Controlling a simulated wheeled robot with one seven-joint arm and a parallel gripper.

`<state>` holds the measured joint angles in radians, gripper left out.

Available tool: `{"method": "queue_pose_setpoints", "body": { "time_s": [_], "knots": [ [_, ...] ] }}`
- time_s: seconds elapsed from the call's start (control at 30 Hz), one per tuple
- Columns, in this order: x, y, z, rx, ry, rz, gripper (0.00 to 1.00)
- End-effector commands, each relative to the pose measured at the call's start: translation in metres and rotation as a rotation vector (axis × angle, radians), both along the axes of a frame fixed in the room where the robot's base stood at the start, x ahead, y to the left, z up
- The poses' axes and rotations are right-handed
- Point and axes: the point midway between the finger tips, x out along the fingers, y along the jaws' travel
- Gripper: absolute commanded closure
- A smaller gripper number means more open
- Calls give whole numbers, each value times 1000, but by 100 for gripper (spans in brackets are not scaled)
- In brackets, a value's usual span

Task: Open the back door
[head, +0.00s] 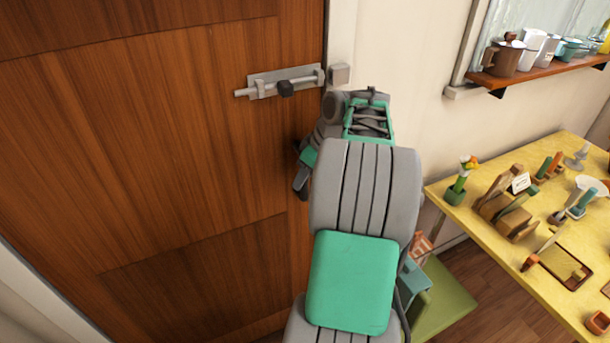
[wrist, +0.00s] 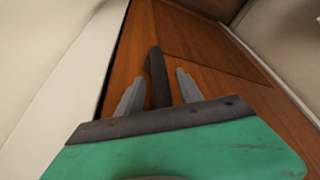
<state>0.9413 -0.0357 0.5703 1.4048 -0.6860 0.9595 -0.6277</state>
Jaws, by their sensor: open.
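The back door (head: 150,150) is brown panelled wood and fills the left of the head view; it looks shut in its frame. A metal slide bolt (head: 262,84) with a dark knob sits high near its right edge. The rod's right end appears short of the square keeper (head: 340,73) on the frame. My gripper (wrist: 158,76) is open at the door's edge, below the bolt. In the wrist view a dark handle (wrist: 154,58) stands between its two grey fingers; I cannot tell if they touch it. My arm mostly hides this spot in the head view.
A yellow table (head: 480,240) with several small items stands to the right. A wall shelf (head: 540,70) with mugs is at the upper right. A green mat or low surface (head: 445,305) lies beside my arm. The pale door frame (wrist: 85,75) is close to the fingers.

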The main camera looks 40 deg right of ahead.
Motion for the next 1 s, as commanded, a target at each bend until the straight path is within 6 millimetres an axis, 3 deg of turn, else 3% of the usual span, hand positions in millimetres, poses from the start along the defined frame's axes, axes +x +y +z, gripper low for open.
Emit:
{"method": "queue_pose_setpoints", "body": {
  "time_s": [0.07, 0.57, 1.0],
  "knots": [
    [0, 0, 0, 0, 0, 1, 58],
    [0, 1, 0, 0, 0, 1, 99],
    [0, 1, 1, 0, 0, 1, 100]
  ]
}}
